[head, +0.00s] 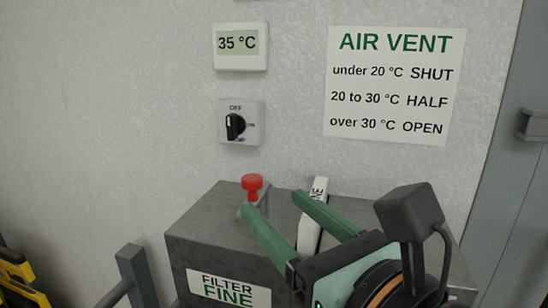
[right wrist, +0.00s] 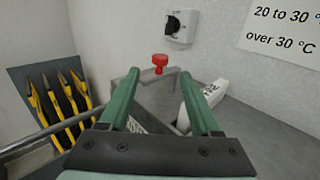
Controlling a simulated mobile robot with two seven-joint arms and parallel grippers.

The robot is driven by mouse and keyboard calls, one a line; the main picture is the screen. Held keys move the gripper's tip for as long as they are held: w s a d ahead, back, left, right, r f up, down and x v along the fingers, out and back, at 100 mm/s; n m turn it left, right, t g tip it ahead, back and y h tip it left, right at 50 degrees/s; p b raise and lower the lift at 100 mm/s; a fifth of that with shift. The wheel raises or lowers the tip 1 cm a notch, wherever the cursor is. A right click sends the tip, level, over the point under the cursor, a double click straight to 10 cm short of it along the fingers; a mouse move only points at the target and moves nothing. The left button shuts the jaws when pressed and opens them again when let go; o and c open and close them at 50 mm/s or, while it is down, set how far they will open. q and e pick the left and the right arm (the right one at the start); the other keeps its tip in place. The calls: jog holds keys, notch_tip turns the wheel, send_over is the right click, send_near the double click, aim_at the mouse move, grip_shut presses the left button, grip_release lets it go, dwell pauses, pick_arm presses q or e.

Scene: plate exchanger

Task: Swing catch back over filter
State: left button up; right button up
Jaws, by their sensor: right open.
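A grey box (head: 190,240) stands against the wall with a "FILTER FINE" label (head: 229,290) on its front. The catch, with a red knob (head: 252,186) on a small grey piece, stands upright on its top. A white filter (head: 307,234) with lettering ending in "NE" sticks up from the box, right of the knob. My right gripper (head: 272,203) is open and empty over the box. In the right wrist view, the red knob (right wrist: 159,63) appears between the fingertips (right wrist: 159,75), and the filter (right wrist: 203,98) is partly hidden behind the right finger. I cannot tell whether a finger touches the knob.
A temperature display (head: 239,46) reading 35 °C, a rotary switch (head: 236,125) and an air vent notice (head: 394,85) are on the wall. A grey post (head: 135,275) stands left of the box. Several yellow-handled tools (right wrist: 65,105) are at the left.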

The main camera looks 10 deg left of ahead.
aim_at(257, 188)
jog(key=x, duration=0.8)
grip_shut()
dwell(0.4)
dwell(0.9)
